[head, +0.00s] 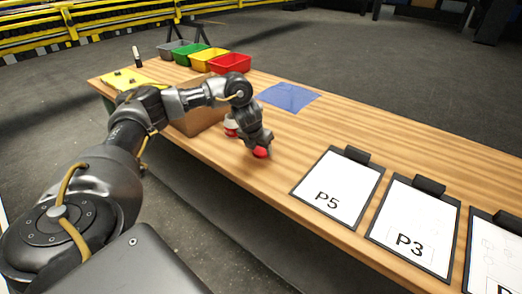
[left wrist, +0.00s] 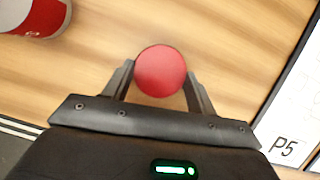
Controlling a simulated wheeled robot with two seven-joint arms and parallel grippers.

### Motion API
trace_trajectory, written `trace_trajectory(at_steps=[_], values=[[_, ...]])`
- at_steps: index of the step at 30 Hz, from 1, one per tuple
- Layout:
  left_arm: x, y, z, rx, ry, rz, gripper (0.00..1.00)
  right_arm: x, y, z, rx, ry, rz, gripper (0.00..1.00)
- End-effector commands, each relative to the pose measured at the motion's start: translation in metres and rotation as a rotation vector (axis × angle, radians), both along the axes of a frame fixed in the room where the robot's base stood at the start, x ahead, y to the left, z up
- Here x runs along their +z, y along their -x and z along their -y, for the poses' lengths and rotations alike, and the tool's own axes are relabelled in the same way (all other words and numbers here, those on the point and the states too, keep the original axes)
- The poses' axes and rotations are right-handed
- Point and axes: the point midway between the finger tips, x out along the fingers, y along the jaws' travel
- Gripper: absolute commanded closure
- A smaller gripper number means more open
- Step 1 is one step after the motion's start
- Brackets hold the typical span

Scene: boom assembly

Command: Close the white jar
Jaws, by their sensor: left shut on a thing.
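A red round lid (left wrist: 160,71) sits between the two fingers of my left gripper (left wrist: 160,80), which is shut on it. In the head view the lid (head: 261,152) shows as a small red patch under my left gripper (head: 260,146), over the table's front part. I cannot tell whether it touches the tabletop. A white and red jar (head: 231,131) stands just left of the gripper, partly hidden by my left arm. It also shows, cut off, at the top left of the left wrist view (left wrist: 37,18). My right gripper is not in view.
Clipboards marked P5 (head: 339,190) and P3 (head: 414,223) lie on the wooden table (head: 330,125) to the right. A blue sheet (head: 288,97), a cardboard box (head: 196,123) and coloured bins, including a red one (head: 231,63), lie further back. The table's middle is clear.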

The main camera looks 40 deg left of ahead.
Motion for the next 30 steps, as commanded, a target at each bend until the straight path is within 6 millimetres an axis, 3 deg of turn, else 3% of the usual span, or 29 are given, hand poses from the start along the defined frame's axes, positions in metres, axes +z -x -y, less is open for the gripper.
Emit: trace_trajectory(at_steps=[8, 13, 21, 30], values=[[0.008, -0.001, 0.0, 0.0, 0.0, 0.003, 0.64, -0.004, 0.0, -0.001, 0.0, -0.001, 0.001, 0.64], [0.031, -0.002, 0.001, -0.001, 0.002, 0.005, 0.64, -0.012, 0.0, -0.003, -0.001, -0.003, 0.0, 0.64], [0.099, 0.049, -0.003, -0.003, -0.002, 0.007, 0.64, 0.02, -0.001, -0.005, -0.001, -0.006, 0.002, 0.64], [0.123, 0.113, -0.004, -0.002, 0.0, 0.002, 0.64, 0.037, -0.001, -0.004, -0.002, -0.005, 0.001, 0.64]])
